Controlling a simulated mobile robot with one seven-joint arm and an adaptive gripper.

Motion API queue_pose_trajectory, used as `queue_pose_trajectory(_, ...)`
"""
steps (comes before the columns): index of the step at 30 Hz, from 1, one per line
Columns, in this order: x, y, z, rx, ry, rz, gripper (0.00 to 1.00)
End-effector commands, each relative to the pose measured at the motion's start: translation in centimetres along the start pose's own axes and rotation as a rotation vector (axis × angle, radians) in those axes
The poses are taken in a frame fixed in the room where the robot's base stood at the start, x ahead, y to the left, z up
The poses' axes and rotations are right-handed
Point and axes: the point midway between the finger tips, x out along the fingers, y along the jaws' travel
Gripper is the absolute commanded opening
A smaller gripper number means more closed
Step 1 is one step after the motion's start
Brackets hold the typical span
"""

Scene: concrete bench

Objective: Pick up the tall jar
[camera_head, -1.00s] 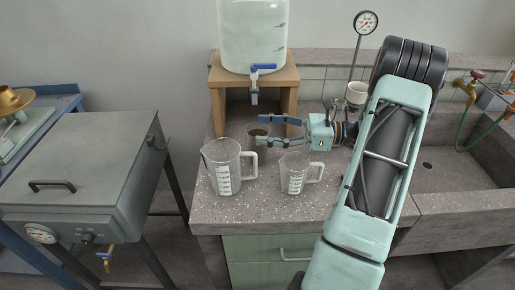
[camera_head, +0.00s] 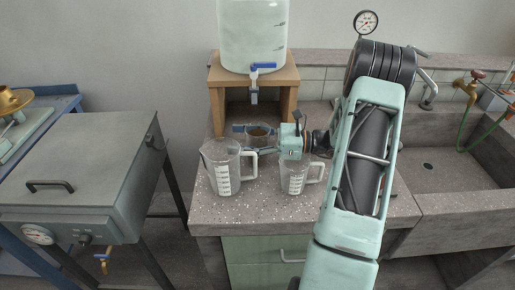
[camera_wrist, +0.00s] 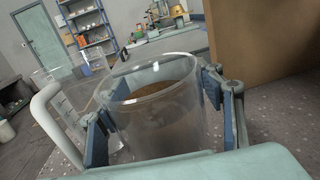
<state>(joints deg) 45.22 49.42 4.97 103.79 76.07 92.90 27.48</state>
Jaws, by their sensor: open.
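The tall jar is a clear glass vessel with brown contents (camera_head: 258,133), on the bench behind the two measuring jugs. In the wrist view the jar (camera_wrist: 160,115) fills the middle, upright, with its open rim towards me. My gripper (camera_head: 250,139) is open and reaches in from the right, with its blue-padded fingers on either side of the jar. In the wrist view my gripper (camera_wrist: 155,112) has one finger left of the jar and one right. I cannot tell whether either pad touches the glass. The jar's base is hidden.
A large measuring jug (camera_head: 224,172) and a smaller one (camera_head: 295,178) stand close in front of my gripper. A wooden stand (camera_head: 215,92) with a tapped water tank (camera_head: 253,30) is just behind. The sink (camera_head: 440,165) lies right; the bench front is clear.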

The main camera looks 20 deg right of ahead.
Motion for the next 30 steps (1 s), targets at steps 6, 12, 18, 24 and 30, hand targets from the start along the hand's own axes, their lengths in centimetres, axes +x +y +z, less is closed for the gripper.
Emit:
queue_pose_trajectory(6,-0.06,-0.01,0.01,0.000,0.000,0.000,0.51)
queue_pose_trajectory(12,-0.07,-0.01,0.00,0.000,0.000,0.000,0.29)
queue_pose_trajectory(18,-0.08,-0.01,-0.01,0.000,0.000,0.000,0.12)
queue_pose_trajectory(24,-0.09,-0.01,-0.01,0.000,0.001,0.000,0.08)
queue_pose_trajectory(30,-0.08,-0.02,0.03,-0.001,0.000,0.000,0.07)
